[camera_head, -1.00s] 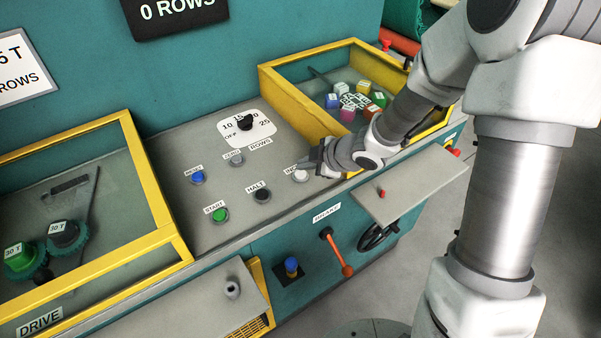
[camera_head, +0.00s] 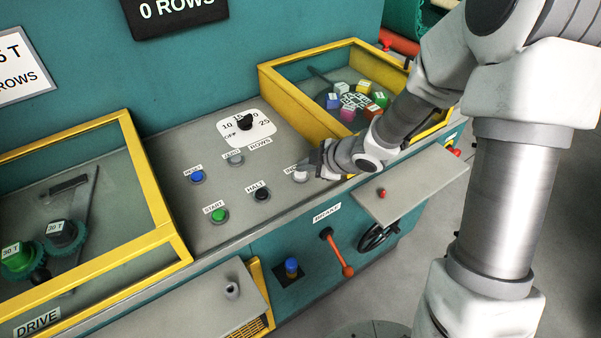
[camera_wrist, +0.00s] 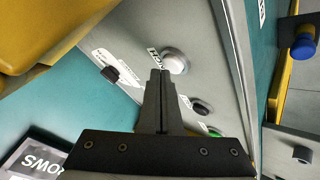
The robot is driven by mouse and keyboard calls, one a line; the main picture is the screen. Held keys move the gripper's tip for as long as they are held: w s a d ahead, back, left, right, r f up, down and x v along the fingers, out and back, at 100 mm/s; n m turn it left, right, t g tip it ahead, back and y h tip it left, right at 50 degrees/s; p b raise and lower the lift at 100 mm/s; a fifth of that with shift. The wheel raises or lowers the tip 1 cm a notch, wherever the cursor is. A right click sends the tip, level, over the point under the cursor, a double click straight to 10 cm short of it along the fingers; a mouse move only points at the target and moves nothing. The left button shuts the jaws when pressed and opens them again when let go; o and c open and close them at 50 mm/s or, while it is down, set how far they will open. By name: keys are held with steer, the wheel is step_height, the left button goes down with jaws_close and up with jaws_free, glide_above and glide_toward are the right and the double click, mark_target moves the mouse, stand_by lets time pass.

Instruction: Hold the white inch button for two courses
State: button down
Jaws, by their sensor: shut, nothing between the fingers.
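The white inch button (camera_head: 300,176) is on the grey sloping panel, right of the black HALT button (camera_head: 262,194). It also shows in the wrist view (camera_wrist: 175,60), beside its partly covered label. My gripper (camera_head: 316,160) is shut and empty, with its tips close to the white button. In the wrist view the closed fingertips (camera_wrist: 160,73) overlap the label edge and reach the button's near side. I cannot tell whether they touch it. The counter display (camera_head: 178,8) reads 0 ROWS.
The green START button (camera_head: 219,215), blue button (camera_head: 197,176) and grey ZERO button (camera_head: 235,160) are nearby. A rows dial (camera_head: 245,122) sits behind. Yellow-framed boxes stand at left (camera_head: 160,205) and right (camera_head: 290,105). An orange brake lever (camera_head: 338,252) is below.

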mark_target(305, 175)
steer(key=shift+f+b, duration=0.4)
steer(key=shift+f, duration=0.15)
stand_by(1.8)
steer(key=shift+r, duration=0.15)
stand_by(2.6)
steer(key=shift+r+p, duration=0.8)
steer(key=shift+p, duration=0.15)
step_height(305, 175, up, 5)
steer(key=p, duration=0.5)
steer(key=shift+r, duration=0.1)
stand_by(0.5)
